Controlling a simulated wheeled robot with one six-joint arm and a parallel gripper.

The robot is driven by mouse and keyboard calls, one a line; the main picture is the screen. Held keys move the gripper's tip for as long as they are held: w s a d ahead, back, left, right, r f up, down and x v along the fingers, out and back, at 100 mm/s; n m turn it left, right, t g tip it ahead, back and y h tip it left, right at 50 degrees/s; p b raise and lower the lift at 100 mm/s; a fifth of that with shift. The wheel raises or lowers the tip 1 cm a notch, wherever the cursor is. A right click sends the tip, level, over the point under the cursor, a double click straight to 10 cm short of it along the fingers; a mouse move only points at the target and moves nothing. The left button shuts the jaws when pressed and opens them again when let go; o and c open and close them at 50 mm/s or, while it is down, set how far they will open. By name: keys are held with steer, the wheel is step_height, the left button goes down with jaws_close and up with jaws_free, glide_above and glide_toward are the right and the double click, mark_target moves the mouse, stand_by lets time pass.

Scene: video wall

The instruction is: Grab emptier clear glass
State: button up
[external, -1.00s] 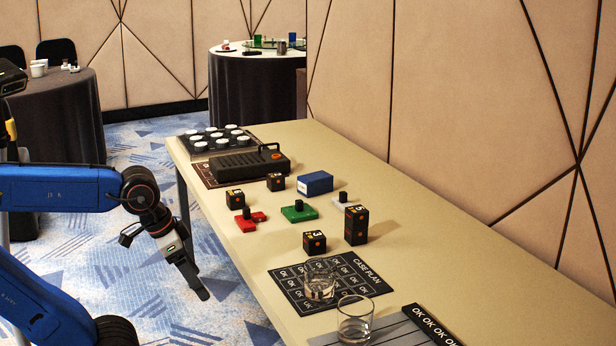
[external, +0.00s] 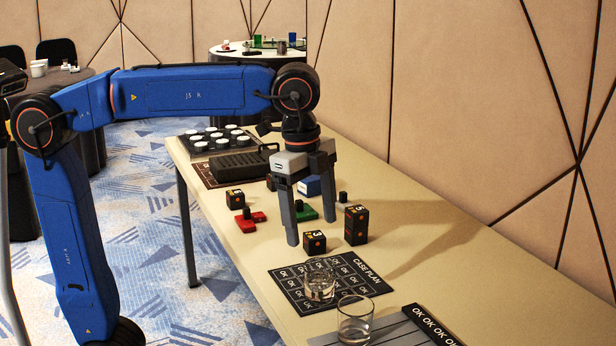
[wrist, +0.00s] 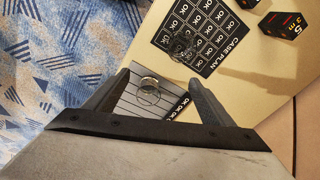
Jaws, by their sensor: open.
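One clear glass (external: 319,284) stands on the black CASE PLAN mat (external: 283,273); it shows faintly in the wrist view (wrist: 182,47). A second clear glass (external: 355,322) stands nearer the camera on a grey striped mat (external: 392,335). In the wrist view this second glass (wrist: 149,88) appears between my fingers. I cannot tell clearly how full either glass is. My gripper (external: 311,232) points down over the table, open and empty. It is above and behind both glasses, apart from them, near the black numbered blocks.
Black numbered blocks (external: 356,225), a red piece (external: 250,222), a green piece and a blue box lie behind the glasses. A black OK strip (external: 432,325) edges the grey mat. The table's right side is clear up to the wall.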

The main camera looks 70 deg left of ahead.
mark_target(356, 305)
steer(key=w+d+r+m+g, duration=0.1)
steer(key=w+d+m, duration=0.1)
steer(key=d, duration=0.4)
steer(key=w+d+r+m, duration=0.2)
steer(key=d, duration=0.3)
steer(key=shift+m+y, duration=0.3)
step_height(356, 305, down, 18)
steer(key=shift+w+d+r, duration=0.1)
steer(key=shift+w+r, duration=0.05)
steer(key=c, duration=1.8)
steer(key=shift+o, duration=0.2)
steer(key=shift+r, duration=0.25)
step_height(356, 305, up, 9)
steer(key=shift+r, duration=0.2)
